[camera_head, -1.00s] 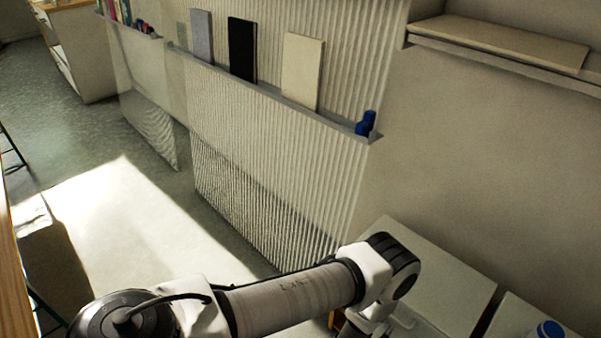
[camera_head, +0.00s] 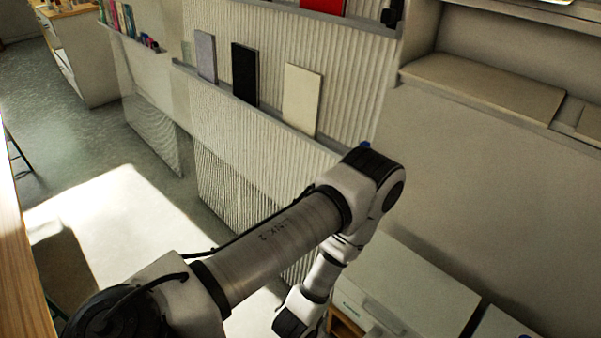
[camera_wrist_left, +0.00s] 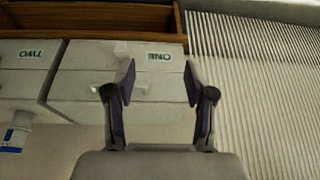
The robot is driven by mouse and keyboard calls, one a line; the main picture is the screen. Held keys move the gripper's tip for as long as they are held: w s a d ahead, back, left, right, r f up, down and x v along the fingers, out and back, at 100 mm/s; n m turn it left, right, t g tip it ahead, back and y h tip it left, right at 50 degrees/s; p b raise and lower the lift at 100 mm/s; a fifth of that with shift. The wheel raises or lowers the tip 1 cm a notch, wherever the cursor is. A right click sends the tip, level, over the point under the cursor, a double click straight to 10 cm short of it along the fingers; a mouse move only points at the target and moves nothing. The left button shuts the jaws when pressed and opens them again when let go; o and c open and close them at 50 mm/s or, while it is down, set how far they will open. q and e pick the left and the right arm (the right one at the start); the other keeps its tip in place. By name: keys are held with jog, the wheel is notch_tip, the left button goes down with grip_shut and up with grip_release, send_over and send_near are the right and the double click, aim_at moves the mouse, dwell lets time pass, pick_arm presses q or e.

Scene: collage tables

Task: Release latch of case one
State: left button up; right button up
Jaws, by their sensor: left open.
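Case one (camera_wrist_left: 85,88) is a pale box in the left wrist view, with its label ONE (camera_wrist_left: 158,56) upside down. A small raised part, perhaps its latch (camera_wrist_left: 141,89), shows dimly between my fingers. My left gripper (camera_wrist_left: 160,78) is open and empty, its fingers pointing at the labelled face. I cannot tell how far the tips are from the case. In the head view a white case (camera_head: 415,285) with a small green label stands at the lower right. My left arm partly hides it, and its label is unreadable there. My right gripper is not in view.
Case two (camera_wrist_left: 25,85) stands beside case one. A white bottle with a blue label (camera_wrist_left: 14,132) is at the left wrist view's left edge. A wooden shelf edge (camera_wrist_left: 95,35) runs behind the cases. A ribbed panel (camera_head: 235,165) rises close to my left arm.

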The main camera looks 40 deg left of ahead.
pick_arm(q)
jog(key=shift+g, duration=0.9)
jog(key=s+r, duration=0.1)
jog(key=s+r+p, duration=0.1)
jog(key=s+r, duration=0.1)
jog(key=shift+s+a+r, duration=0.2)
jog(key=shift+s+r, duration=0.1)
jog(key=s+r, duration=0.1)
jog(key=s+r+g, duration=0.1)
jog(key=s, duration=0.1)
jog(key=s+r+g, duration=0.1)
jog(key=shift+s, duration=0.35)
jog(key=shift+w, duration=0.1)
